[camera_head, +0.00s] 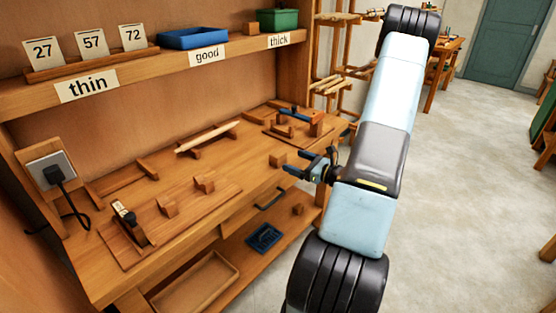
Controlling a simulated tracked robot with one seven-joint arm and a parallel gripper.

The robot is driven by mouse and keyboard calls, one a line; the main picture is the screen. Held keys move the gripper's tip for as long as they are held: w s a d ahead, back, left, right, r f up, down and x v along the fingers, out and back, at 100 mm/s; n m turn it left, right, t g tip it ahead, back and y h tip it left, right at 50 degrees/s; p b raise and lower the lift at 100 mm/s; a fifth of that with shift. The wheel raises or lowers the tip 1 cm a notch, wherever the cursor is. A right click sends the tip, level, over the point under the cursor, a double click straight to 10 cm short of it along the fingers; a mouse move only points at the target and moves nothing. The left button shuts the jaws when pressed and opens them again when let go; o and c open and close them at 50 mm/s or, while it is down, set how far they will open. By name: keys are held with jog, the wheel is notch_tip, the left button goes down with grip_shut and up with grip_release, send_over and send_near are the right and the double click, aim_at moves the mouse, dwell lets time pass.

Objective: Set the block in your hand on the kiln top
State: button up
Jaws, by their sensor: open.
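My gripper (294,163) is open over the right part of the workbench, its dark fingers pointing left. No block shows between the fingers. A small wooden block (277,159) is near the front edge of the bench, just left of the fingertips; I cannot tell whether they touch. Another small block (250,29) sits on the upper shelf between the blue tray and the green box. Nothing in view can be made out as a kiln.
The workbench (235,205) holds wooden fixtures, a plane (128,220) and a long pale strip (208,137). The shelf above carries number cards, a blue tray (193,38) and a green box (277,19). A lower shelf holds a wooden tray (200,283). Open floor (470,190) lies right.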

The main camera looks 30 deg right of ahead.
aim_at(275, 151)
jog(key=shift+m+t+h, duration=0.4)
jog(key=shift+m+h, duration=0.3)
jog(key=shift+m, duration=0.1)
jog(key=x, duration=0.4)
jog(key=d+f+x, duration=0.1)
jog(key=x, duration=0.3)
jog(key=f+x, duration=0.1)
jog(key=x, duration=0.3)
jog(key=shift+w+d+f, duration=0.2)
jog(key=shift+w+d, duration=0.05)
jog(key=shift+w, duration=0.4)
jog(key=shift+c, duration=0.2)
jog(key=c, duration=1.1)
jog(key=shift+c, duration=0.2)
jog(key=shift+r, duration=0.1)
